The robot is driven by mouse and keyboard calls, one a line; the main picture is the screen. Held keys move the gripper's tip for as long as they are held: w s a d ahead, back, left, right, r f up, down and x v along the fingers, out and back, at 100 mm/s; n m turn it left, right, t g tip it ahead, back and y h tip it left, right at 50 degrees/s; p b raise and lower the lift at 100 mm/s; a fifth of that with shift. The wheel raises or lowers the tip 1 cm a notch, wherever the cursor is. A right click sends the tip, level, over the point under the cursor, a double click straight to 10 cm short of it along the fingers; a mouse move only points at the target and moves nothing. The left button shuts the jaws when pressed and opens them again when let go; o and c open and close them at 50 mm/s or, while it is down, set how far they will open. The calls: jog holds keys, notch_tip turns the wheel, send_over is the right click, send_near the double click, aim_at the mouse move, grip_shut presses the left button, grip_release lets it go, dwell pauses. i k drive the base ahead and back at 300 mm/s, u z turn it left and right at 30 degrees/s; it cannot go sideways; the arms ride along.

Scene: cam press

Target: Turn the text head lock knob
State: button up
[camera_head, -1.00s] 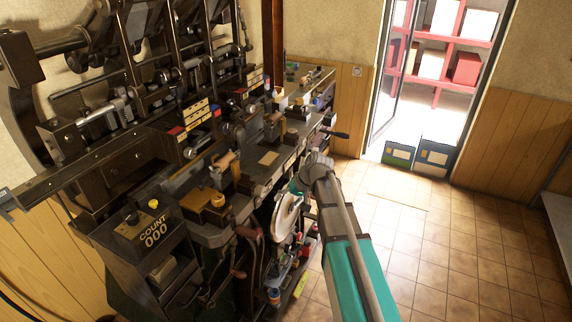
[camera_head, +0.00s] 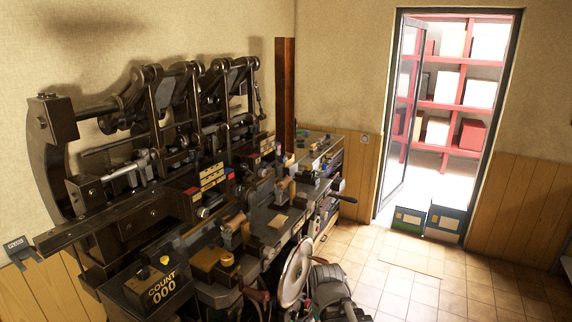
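The dark metal press (camera_head: 130,225) fills the left and middle of the head view. Its front bed carries several small levers, blocks and knobs. I cannot tell which of them is the text head lock knob. A yellow knob (camera_head: 164,260) stands on the counter box marked COUNT 000 (camera_head: 160,288). A lever with a dark handle (camera_head: 345,199) sticks out to the right at the far end of the bed. A grey part of my arm shows at the bottom centre, beside a pale handwheel. My gripper cannot be made out.
The pale handwheel (camera_head: 296,272) stands out from the press front. A cluttered bench (camera_head: 325,150) stands beyond the press. Tiled floor (camera_head: 440,285) is clear at the right. Two boxes (camera_head: 428,219) stand at the open doorway, with red shelves (camera_head: 455,105) behind.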

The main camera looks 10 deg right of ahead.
aim_at(282, 158)
jog(key=k, duration=1.3)
jog(key=z, duration=0.4)
jog(key=i, duration=2.45)
jog(key=u, duration=0.7)
jog(key=k, duration=0.4)
jog(key=z, duration=0.05)
